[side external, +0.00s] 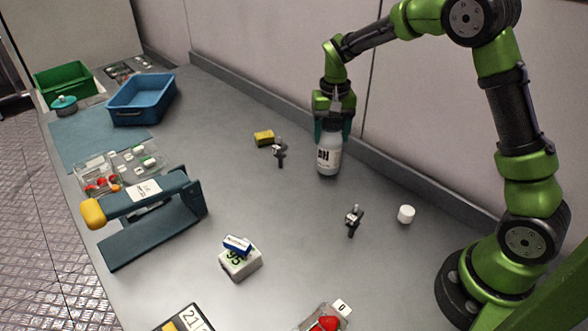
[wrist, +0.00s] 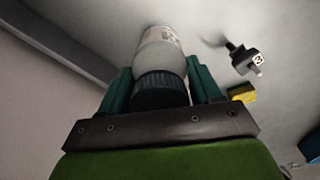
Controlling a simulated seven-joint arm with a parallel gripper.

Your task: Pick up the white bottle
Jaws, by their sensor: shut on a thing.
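The white bottle (side external: 329,158) with dark lettering stands upright on the grey table, near the back wall, in the side view. My gripper (side external: 333,125) is above it with its fingers around the bottle's top. In the wrist view, the bottle (wrist: 160,55) with its dark ribbed cap sits between the two green fingers of my gripper (wrist: 160,88), shut on it. The bottle's base appears at or very near the table; I cannot tell if there is a gap.
A yellow block (side external: 264,138) and a small dark clip-like item (side external: 280,152) lie left of the bottle. Another such item (side external: 353,220) and a white cap (side external: 406,214) are in front. A blue bin (side external: 141,100) and a teal press-like stand (side external: 150,225) are at left.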

